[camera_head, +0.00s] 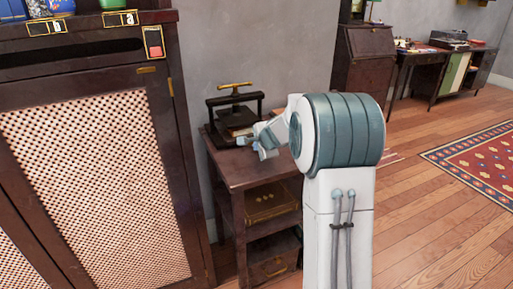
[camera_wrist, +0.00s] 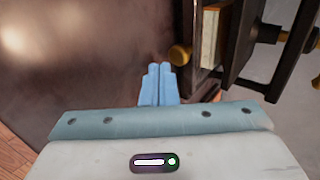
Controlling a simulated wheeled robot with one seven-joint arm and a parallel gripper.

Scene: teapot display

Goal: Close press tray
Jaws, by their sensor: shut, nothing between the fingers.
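The press (camera_head: 236,108) is a black frame with a brass handle on top, standing on the small dark side table (camera_head: 238,168). In the wrist view, dark bars of the press (camera_wrist: 245,45) fill the upper right. The press tray (camera_wrist: 198,72) shows there as a dark edge with a round brass knob (camera_wrist: 180,55) and a pale tan block (camera_wrist: 213,30) behind it. My gripper (camera_wrist: 160,70) is shut and empty, its blue fingertips just beside the knob; contact cannot be told. In the head view my gripper (camera_head: 262,149) is at the press's front right, partly hiding the tray.
A tall cabinet with a woven panel (camera_head: 95,180) stands close on the left. A lower shelf of the side table holds a dark box (camera_head: 268,205). A wooden desk (camera_head: 365,60) stands behind at right. Open floor and a red rug (camera_head: 480,165) lie on the right.

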